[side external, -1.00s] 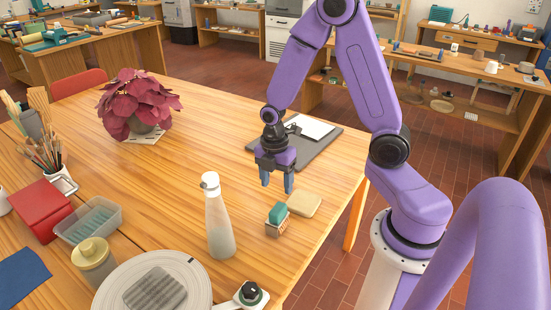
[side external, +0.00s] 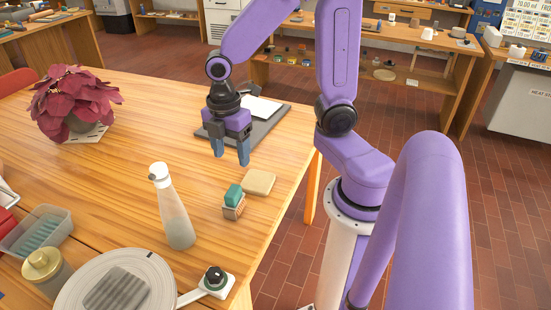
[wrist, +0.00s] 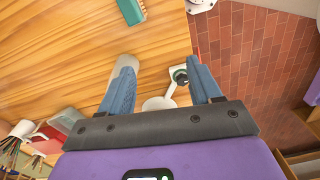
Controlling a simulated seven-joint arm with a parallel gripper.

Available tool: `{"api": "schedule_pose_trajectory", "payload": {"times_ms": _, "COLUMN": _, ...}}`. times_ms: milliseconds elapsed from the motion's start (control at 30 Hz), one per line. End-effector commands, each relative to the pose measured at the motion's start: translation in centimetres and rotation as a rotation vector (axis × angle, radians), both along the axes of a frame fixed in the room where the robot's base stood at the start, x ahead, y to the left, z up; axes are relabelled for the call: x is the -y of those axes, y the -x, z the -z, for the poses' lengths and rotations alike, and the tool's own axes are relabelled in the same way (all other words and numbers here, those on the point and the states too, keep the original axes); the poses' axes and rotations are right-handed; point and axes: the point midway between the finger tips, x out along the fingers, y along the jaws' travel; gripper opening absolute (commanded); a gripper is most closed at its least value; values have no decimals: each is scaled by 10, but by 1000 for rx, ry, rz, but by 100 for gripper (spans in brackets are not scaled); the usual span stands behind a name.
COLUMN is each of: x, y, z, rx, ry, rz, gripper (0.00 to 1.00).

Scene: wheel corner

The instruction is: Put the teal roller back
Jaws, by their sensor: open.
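I cannot make out a clear teal roller. A small teal-topped block with a tan, bristly-looking lower part (side external: 234,200) stands on the table below my gripper. Its teal top also shows at the upper edge of the wrist view (wrist: 131,10). A translucent bin (side external: 20,248) at the left has teal ribbed contents, too small to identify. My gripper (side external: 230,161) is open and empty, fingers pointing down above the table, apart from the block and behind it in the side view. Both fingers (wrist: 164,78) show in the wrist view with nothing between them.
A tan pad (side external: 259,182) lies beside the block. A bottle (side external: 173,215) stands to the left, near a grey-white wheel disc (side external: 75,297) and a black knob (side external: 214,274). A dark board (side external: 268,127) lies behind the gripper. A red plant (side external: 75,100) stands far left; wood between is clear.

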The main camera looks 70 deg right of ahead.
Motion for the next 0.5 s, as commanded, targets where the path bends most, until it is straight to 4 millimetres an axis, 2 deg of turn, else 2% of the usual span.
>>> {"api": "schedule_pose_trajectory", "payload": {"times_ms": 200, "x": -26, "y": 56, "z": -17, "rx": 21, "ry": -10, "rz": 135, "gripper": 64}}
{"api": "schedule_pose_trajectory", "payload": {"times_ms": 400, "x": -34, "y": 104, "z": -28, "rx": 29, "ry": -23, "rz": 261, "gripper": 64}}
{"api": "schedule_pose_trajectory", "payload": {"times_ms": 500, "x": -35, "y": 121, "z": -31, "rx": 30, "ry": -29, "rz": 308, "gripper": 64}}
